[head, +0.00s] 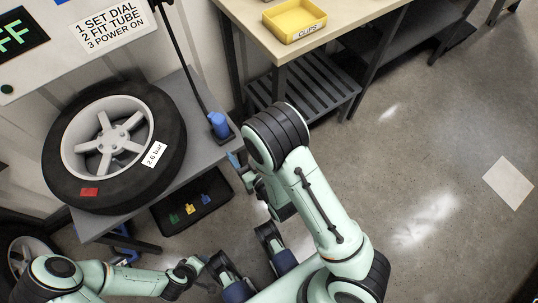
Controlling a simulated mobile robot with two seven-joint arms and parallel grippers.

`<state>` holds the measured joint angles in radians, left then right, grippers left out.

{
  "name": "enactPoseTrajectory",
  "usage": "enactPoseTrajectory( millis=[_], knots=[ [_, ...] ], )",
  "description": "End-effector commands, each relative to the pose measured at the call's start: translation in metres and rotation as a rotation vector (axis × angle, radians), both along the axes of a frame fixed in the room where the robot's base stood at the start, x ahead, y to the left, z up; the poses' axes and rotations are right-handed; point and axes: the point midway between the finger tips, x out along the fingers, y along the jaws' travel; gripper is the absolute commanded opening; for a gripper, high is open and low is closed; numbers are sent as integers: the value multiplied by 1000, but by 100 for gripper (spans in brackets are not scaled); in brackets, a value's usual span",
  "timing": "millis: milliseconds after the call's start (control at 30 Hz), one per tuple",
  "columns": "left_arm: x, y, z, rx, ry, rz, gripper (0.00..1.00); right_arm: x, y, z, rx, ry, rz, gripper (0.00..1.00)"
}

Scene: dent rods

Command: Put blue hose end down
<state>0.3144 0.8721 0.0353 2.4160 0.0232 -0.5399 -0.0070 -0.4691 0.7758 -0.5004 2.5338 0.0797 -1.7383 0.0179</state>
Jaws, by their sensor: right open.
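The blue hose end (219,125) is at the right edge of the grey bench (202,92), beside the tyre. It looks upright on the bench top, and a black hose (184,62) runs up from it. My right gripper (238,166) is open, just below and right of the hose end in the head view. A gap shows between them, and the gripper is partly hidden by its own arm. My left gripper (190,267) is low in the view, away from the hose end. Its fingers are too unclear to read.
A wheel with a black tyre (172,125) and a "2.6 bar" label lies on the bench. A black tray (212,209) with small coloured parts is below. A wooden table (345,20) bears a yellow tray (294,18).

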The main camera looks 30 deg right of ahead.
Motion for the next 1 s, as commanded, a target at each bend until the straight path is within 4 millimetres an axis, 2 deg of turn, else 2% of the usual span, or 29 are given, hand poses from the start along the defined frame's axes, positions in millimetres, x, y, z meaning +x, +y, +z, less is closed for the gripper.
enactPoseTrajectory(
  millis=[33, 67, 100, 167, 200, 300, 400, 500, 600, 900, 1000],
  knots=[
    [0, 0, 0, 0, 1, 0, 43, -4, -10, -27, 14, 100, -28, 71],
    [0, 0, 0, 0, 1, 0, 43, -8, -16, -47, 28, 173, -44, 71],
    [0, 0, -1, 0, 1, 0, 43, -17, -22, -74, 51, 283, -65, 71],
    [0, 0, -1, 0, 1, 0, 43, -36, -29, -116, 98, 461, -96, 71],
    [0, 0, -1, 0, 1, 0, 43, -51, -32, -142, 134, 578, -115, 71],
    [0, 0, -1, 0, 0, 1, 43, -93, -31, -192, 237, 847, -144, 71],
    [0, 0, 0, 1, 1, 1, 43, -132, -23, -221, 337, 1060, -152, 71],
    [0, 0, 0, 1, 1, 1, 43, -158, -15, -233, 415, 1201, -148, 71],
    [0, 0, -1, 1, 1, 1, 43, -172, -8, -238, 460, 1277, -141, 71],
    [0, 0, 0, 1, 1, 1, 43, -177, -6, -238, 473, 1304, -137, 71],
    [-1, 0, 5, -1, 3, -1, 43, -179, -5, -233, 473, 1308, -134, 71]
  ],
)
